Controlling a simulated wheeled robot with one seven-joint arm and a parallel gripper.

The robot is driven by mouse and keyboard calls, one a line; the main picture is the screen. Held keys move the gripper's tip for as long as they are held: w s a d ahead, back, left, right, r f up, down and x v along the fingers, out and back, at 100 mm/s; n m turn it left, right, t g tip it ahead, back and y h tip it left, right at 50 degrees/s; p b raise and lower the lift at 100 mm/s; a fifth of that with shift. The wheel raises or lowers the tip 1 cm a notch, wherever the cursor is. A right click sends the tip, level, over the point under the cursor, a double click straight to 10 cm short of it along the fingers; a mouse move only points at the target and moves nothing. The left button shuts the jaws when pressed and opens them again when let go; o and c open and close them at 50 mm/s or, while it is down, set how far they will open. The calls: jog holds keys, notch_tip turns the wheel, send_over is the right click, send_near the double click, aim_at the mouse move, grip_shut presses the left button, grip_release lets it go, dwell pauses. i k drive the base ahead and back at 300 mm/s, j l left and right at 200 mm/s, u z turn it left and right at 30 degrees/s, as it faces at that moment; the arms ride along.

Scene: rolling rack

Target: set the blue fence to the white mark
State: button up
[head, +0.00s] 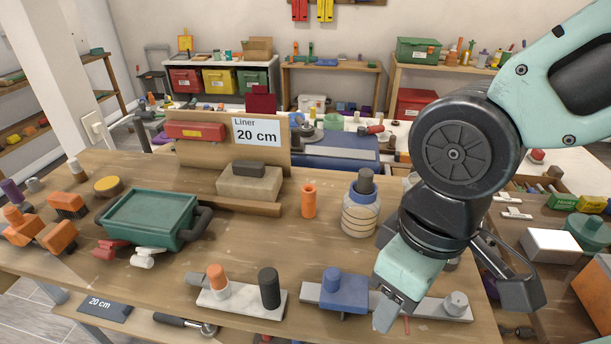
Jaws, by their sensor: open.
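The blue fence (345,289) is a blue block with a round knob on top. It sits on a grey rail (311,294) at the front of the wooden bench, nearer the rail's left end. A grey knob (456,304) stands at the rail's right end. My gripper (391,312) points down over the rail, just right of the blue fence, apart from it and empty. It hides part of the rail's middle. A thin red line (407,325) shows beside the fingers. I cannot make out a white mark; it may be hidden behind my gripper.
A pale plate (240,306) with orange and black knobs lies left of the rail. A string-wrapped jar (360,213) and an orange cylinder (308,201) stand behind it. A green bin (149,219) is at left. A card (256,132) reads "Liner 20 cm".

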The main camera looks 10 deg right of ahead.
aim_at(341, 291)
jog(key=k+l+u, duration=0.1)
jog(key=u, duration=0.3)
jog(key=k+l+u, duration=0.15)
jog(key=u, duration=0.25)
jog(key=k+l+u, duration=0.15)
jog(key=u, duration=0.25)
